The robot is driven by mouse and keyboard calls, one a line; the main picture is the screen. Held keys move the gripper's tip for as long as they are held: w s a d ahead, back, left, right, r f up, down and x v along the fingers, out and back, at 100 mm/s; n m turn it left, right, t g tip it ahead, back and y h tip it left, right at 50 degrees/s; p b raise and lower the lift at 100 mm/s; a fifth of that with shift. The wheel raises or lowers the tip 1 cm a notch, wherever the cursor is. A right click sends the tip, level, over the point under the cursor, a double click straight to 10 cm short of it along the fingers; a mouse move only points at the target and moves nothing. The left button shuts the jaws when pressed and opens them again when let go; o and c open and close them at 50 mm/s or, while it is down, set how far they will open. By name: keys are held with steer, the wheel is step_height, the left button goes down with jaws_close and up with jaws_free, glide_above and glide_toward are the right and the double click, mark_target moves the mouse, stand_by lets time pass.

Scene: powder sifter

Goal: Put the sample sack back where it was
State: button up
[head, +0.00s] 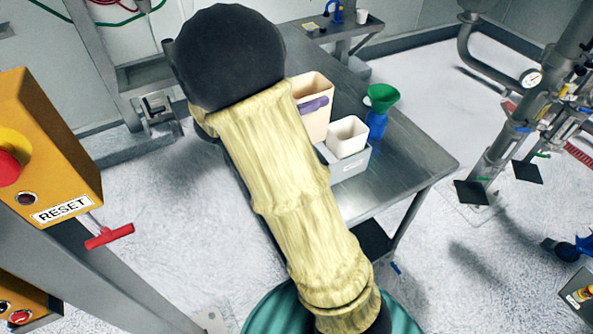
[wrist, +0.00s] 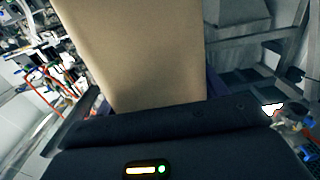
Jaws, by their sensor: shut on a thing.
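The sample sack (wrist: 140,50) is a plain tan, upright-sided bag that fills the upper middle of the wrist view. In the head view the sack (head: 312,87) shows beyond my arm, with its open top facing up, over the metal table. My gripper (head: 311,106) is shut on the sack; one purple finger lies across its side. In the wrist view bits of purple finger show at the sack's edges. My sleeved arm hides the sack's left side and part of the table. I cannot tell whether the sack's bottom touches the table.
Close by the sack are a white tub (head: 347,138) in a grey tray (head: 350,166) and a blue bottle (head: 377,124) with a green funnel (head: 382,95). The metal table (head: 415,150) is clear at its right end. An orange RESET box (head: 45,150) stands at left.

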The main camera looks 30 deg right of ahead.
steer(key=shift+w+r, duration=0.15)
steer(key=shift+w, duration=0.1)
steer(key=shift+s, duration=0.1)
step_height(320, 180, down, 14)
stand_by(0.5)
steer(key=shift+f, duration=2.2)
